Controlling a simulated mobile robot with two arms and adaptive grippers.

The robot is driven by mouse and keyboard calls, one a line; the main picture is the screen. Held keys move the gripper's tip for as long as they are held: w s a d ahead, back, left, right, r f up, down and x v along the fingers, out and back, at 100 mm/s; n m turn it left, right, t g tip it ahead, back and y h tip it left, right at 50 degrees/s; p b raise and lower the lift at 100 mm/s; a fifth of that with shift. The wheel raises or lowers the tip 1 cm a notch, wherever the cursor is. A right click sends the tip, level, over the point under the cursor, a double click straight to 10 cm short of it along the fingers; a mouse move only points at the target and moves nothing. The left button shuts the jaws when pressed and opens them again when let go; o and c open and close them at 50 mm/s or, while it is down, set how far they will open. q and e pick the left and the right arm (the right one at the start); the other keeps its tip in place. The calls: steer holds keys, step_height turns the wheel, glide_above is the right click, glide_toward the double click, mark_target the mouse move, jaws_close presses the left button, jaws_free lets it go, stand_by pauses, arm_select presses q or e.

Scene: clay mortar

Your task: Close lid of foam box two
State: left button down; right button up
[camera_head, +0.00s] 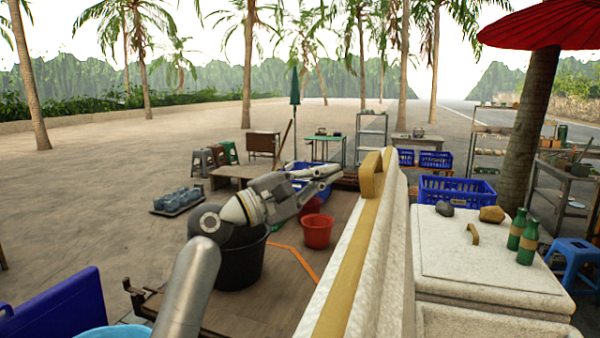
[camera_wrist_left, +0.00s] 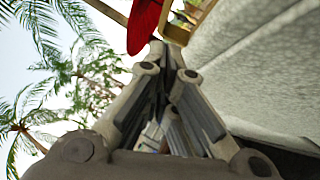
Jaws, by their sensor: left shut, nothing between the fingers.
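A white foam lid (camera_head: 378,265) with a tan edge strip stands upright and open, close in front of me in the head view. A tan handle (camera_head: 372,174) sits near its far top end. My left gripper (camera_head: 338,172) is left of the lid, near that handle; its fingers are together and empty. In the left wrist view the shut fingers (camera_wrist_left: 168,52) point toward the tan handle (camera_wrist_left: 178,30), with the lid's rough white face (camera_wrist_left: 260,70) along the right. Whether they touch the lid is unclear. My right gripper is out of view.
Beyond that box is a closed foam box (camera_head: 475,255) bearing stones (camera_head: 491,214) and green bottles (camera_head: 528,243). A blue crate (camera_head: 455,190) stands behind it. A black bucket (camera_head: 240,262) and red bucket (camera_head: 317,231) stand left of the lid. A blue stool (camera_head: 577,255) is right.

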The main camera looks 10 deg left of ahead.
arm_select(q)
steer(key=d, duration=0.1)
steer(key=d+r+p, duration=0.1)
steer(key=d+p, duration=0.1)
steer(key=d, duration=0.1)
steer(key=shift+s+r, duration=0.2)
steer(key=shift+r, duration=0.05)
